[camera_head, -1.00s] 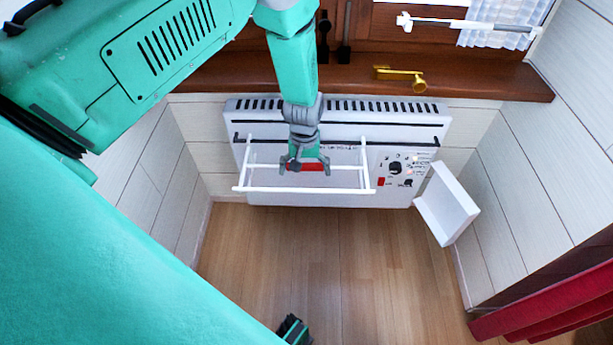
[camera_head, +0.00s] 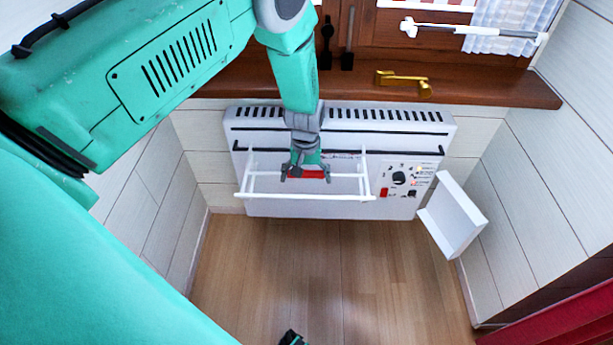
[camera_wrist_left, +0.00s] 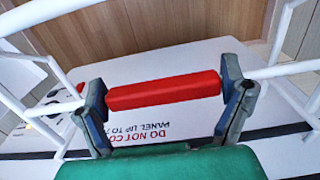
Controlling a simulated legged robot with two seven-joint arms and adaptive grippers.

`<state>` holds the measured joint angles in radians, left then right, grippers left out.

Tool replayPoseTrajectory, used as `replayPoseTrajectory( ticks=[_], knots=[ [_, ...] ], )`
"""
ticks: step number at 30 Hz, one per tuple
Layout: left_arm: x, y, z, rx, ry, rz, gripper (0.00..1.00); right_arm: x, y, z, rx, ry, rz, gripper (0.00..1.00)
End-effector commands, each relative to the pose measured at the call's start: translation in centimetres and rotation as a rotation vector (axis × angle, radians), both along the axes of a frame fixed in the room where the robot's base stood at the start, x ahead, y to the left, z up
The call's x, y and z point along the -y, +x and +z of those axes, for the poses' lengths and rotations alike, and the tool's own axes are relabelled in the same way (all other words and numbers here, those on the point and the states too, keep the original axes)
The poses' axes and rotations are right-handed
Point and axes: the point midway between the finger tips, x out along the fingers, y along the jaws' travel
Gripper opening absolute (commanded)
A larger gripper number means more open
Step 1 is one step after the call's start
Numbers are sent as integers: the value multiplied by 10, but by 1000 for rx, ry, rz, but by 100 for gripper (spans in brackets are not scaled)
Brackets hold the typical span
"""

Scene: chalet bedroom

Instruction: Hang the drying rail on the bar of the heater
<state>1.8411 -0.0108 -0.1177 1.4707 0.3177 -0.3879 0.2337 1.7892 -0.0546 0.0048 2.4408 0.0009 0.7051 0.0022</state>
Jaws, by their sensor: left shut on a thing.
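The drying rail (camera_head: 330,197) is a white wire frame with a red grip (camera_head: 313,174). My left gripper (camera_head: 306,172) is shut on the red grip. In the left wrist view, the grip (camera_wrist_left: 165,91) spans between the two fingers. The heater (camera_head: 280,210) is a white wall panel with a dark bar (camera_head: 410,151) across its front. The rail is in front of the heater, its front rod lower and its upright ends overlapping the bar's line in the head view. I cannot tell whether its ends touch or hook the bar.
A wooden sill (camera_head: 480,92) with a brass handle (camera_head: 403,81) juts out above the heater. A red curtain (camera_head: 560,318) hangs at lower right.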

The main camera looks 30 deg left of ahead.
Motion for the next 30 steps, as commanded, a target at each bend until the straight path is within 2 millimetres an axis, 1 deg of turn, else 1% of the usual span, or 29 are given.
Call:
replayPoseTrajectory(
  ticks=[3,4,12,14,16,20,27,30],
  knots=[
    [0,2,1,4,3,0,47,0,0,0,0,0,0,40],
    [0,2,1,4,3,0,100,0,0,0,0,0,0,40],
    [0,1,1,2,1,0,100,0,0,0,0,0,0,40],
    [0,1,3,3,2,0,100,0,-2,1,3,0,0,40],
    [0,2,9,4,1,0,100,0,-2,1,3,0,0,40],
    [0,2,31,6,1,0,100,0,-2,1,3,0,0,40],
    [0,3,83,6,2,-1,100,0,-2,1,3,0,0,40],
    [0,3,99,4,3,0,100,0,-2,1,3,0,0,40]
  ],
)
